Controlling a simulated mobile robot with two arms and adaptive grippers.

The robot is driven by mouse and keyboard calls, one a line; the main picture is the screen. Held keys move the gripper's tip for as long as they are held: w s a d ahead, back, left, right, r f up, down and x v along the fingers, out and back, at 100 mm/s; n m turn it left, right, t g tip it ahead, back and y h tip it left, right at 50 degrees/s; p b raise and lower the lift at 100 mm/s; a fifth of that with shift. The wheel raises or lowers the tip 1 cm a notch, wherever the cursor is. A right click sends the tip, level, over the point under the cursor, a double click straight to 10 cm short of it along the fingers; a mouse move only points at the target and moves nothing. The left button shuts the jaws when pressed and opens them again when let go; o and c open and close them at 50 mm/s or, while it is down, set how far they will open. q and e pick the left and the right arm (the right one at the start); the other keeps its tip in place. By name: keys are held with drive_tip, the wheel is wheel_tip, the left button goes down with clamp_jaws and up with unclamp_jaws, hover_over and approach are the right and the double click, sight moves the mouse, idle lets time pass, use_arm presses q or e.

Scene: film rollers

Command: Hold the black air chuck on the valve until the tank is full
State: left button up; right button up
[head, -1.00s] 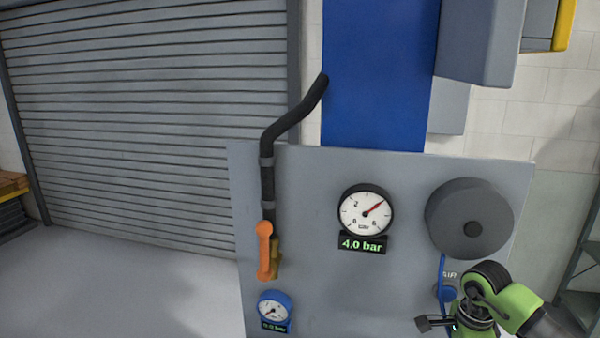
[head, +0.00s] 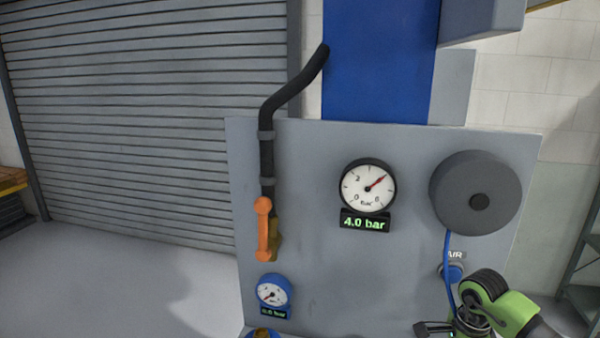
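My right gripper (head: 436,328) is at the lower right, below the blue holder marked AIR (head: 452,271), and is cut by the bottom edge. Its finger state is unclear. The black air chuck is not distinguishable. A blue hose (head: 447,270) runs from the grey reel (head: 475,193) down to my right gripper. A blue item with a brass-coloured top (head: 262,333) just shows at the bottom edge; I cannot tell whether it is the tank valve. A blue gauge (head: 272,292) above it has a small, hard-to-read display. My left gripper is out of view.
A grey panel (head: 330,270) carries a larger black-rimmed gauge (head: 367,187) reading 4.0 bar. An orange lever (head: 263,228) sits below a black pipe (head: 267,160). Open floor (head: 120,275) lies left of the panel, before a roller shutter (head: 150,120).

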drive_tip(key=shift+b, duration=0.35)
idle(0.7)
clamp_jaws()
drive_tip(key=shift+r, duration=0.1)
drive_tip(key=shift+r+p, duration=1.65)
drive_tip(key=shift+r, duration=1.3)
